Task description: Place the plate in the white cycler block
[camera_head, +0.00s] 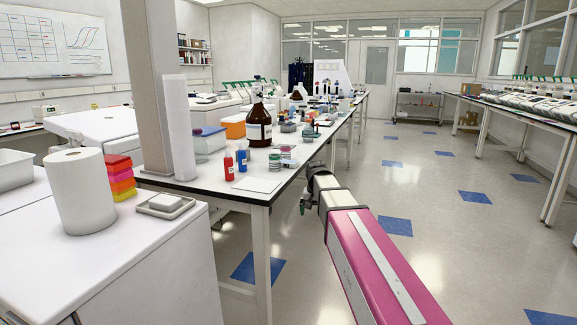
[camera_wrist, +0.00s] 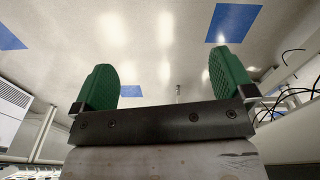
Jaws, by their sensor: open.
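My gripper (camera_wrist: 165,78) is open in the wrist view, its two green fingers wide apart with only floor behind them. In the head view my magenta arm reaches forward beside the bench, and the fingers cannot be made out clearly. White cyclers (camera_head: 530,97) stand in a row on the right bench, small and far off; I cannot tell which is the white cycler of the task. I cannot pick out the plate for certain in either view.
A white cabinet (camera_head: 110,260) at left carries a paper roll (camera_head: 79,190) and coloured racks (camera_head: 119,177). The aisle floor (camera_head: 425,190) is clear.

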